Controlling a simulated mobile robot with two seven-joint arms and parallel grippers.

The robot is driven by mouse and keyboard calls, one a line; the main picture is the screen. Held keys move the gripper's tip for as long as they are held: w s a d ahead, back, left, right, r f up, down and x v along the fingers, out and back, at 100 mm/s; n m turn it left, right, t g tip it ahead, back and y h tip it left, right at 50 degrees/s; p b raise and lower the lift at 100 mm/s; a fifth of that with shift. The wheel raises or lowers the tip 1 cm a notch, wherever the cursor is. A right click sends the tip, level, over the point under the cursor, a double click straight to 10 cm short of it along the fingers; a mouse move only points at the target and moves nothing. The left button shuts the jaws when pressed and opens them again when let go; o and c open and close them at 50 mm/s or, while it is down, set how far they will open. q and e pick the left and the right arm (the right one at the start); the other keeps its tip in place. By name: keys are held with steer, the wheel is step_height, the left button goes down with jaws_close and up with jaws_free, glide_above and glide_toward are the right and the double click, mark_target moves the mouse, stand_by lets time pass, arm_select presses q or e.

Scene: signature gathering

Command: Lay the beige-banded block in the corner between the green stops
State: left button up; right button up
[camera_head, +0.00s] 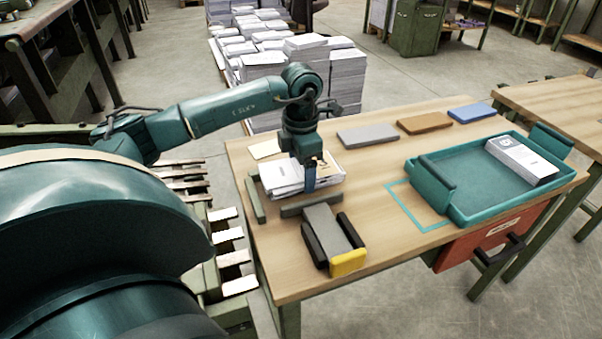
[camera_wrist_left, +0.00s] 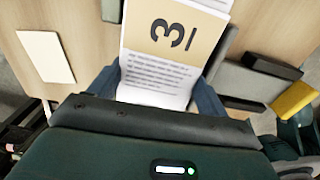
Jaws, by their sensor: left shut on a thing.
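The beige-banded block (camera_wrist_left: 165,60) shows in the left wrist view as white printed paper with a beige band marked 3. My left gripper (camera_head: 310,173) is shut on it, with one blue finger on each side in the left wrist view (camera_wrist_left: 157,90). In the head view it is low over a white paper stack (camera_head: 280,181), partly hiding it. Whether the held block touches the stack is unclear. One green stop (camera_head: 255,200) runs along the stack's left side, the other green stop (camera_head: 310,204) along its front. My right gripper is not in view.
A grey block holder with black sides and a yellow end (camera_head: 348,263) stands in front of the stops. A teal tray (camera_head: 458,216) with a white block (camera_head: 521,161) is at right. Grey (camera_head: 367,135), brown (camera_head: 425,123) and blue (camera_head: 472,113) pads lie behind. The table's middle is clear.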

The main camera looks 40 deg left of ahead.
mark_target(301, 169)
arm_select(q)
steer(key=shift+f, duration=1.25)
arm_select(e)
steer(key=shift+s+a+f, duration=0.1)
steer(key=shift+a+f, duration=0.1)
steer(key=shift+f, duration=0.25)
arm_select(q)
steer(key=shift+f, duration=0.2)
steer(key=o, duration=1)
steer(key=shift+c, duration=0.2)
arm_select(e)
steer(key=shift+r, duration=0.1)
arm_select(q)
steer(key=shift+r, duration=0.55)
step_height(301, 169, up, 11)
steer(key=shift+r+p, duration=0.15)
steer(key=shift+p, duration=0.7)
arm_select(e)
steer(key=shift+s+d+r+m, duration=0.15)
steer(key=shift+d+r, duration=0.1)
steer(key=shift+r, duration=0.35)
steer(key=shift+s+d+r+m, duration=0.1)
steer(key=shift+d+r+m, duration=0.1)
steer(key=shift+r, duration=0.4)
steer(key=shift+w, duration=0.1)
